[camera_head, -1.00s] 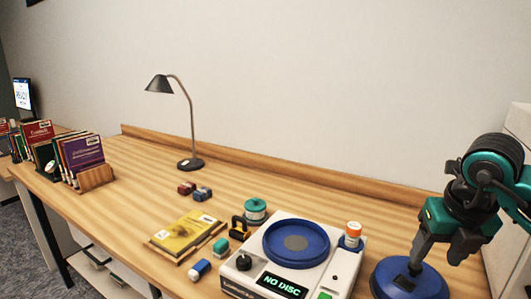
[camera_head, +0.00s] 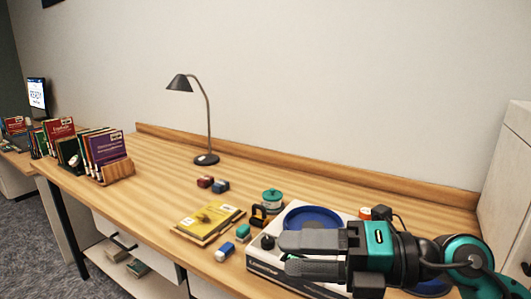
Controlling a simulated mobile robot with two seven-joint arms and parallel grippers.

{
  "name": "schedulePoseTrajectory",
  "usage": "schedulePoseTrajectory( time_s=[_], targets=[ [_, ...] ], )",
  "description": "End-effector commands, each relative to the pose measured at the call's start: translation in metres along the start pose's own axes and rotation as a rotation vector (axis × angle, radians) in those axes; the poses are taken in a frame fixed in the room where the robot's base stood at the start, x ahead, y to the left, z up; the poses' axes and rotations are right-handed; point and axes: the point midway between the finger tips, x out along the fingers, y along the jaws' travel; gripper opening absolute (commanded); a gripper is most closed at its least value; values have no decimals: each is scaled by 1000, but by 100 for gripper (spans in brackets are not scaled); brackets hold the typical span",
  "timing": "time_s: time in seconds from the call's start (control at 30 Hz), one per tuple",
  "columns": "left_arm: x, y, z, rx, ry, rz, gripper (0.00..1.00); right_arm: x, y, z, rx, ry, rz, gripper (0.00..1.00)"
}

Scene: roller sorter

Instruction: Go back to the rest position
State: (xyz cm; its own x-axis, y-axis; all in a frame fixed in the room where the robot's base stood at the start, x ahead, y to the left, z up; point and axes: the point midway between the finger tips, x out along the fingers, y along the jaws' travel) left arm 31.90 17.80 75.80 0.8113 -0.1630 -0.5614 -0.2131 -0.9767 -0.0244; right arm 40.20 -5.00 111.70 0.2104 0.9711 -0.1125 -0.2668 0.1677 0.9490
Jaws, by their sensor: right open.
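My right gripper (camera_head: 285,254) is teal and black. It reaches in from the right, its two grey fingers pointing left and parted, with nothing seen between them. It is in front of the white sorter machine (camera_head: 262,262) and hides much of it, including its display. The machine's blue round plate (camera_head: 312,216) shows behind the upper finger. My left gripper is not in view.
A yellow booklet (camera_head: 208,219), small blocks (camera_head: 220,186), a teal-lidded jar (camera_head: 272,201) and a blue-and-white piece (camera_head: 225,252) lie left of the machine. A lamp (camera_head: 207,158) and book racks (camera_head: 118,171) stand farther left. The table's back middle is clear.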

Motion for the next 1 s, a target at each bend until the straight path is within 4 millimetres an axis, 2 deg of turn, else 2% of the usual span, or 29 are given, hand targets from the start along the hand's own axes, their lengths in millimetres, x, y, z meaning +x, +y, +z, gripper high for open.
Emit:
schedulePoseTrajectory(
  time_s=[0.1, 0.2, 0.27, 0.37, 0.47, 0.53, 0.67, 0.77, 0.8, 0.9, 1.0],
  targets=[
    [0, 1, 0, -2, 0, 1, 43, -2, 34, 10, 134, -158, 275, 58],
    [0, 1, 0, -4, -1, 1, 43, -18, 49, 28, 269, -327, 462, 58],
    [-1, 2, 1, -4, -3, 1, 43, -32, 50, 40, 360, -440, 554, 58],
    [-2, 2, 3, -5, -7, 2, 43, -59, 37, 59, 532, -644, 669, 58],
    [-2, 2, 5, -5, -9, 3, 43, -88, 6, 71, 723, -859, 732, 58],
    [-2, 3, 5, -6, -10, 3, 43, -107, -24, 73, 868, -1012, 743, 58],
    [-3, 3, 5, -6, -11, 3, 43, -136, -90, 55, 1152, -1289, 687, 58],
    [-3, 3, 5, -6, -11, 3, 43, -151, -142, 21, 1382, -1482, 577, 58],
    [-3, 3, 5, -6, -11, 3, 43, -154, -161, 4, 1472, -1547, 517, 58],
    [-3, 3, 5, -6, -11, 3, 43, -160, -196, -40, 1665, -1671, 363, 58],
    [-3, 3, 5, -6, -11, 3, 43, -160, -217, -79, 1811, -1743, 218, 58]
  ],
)
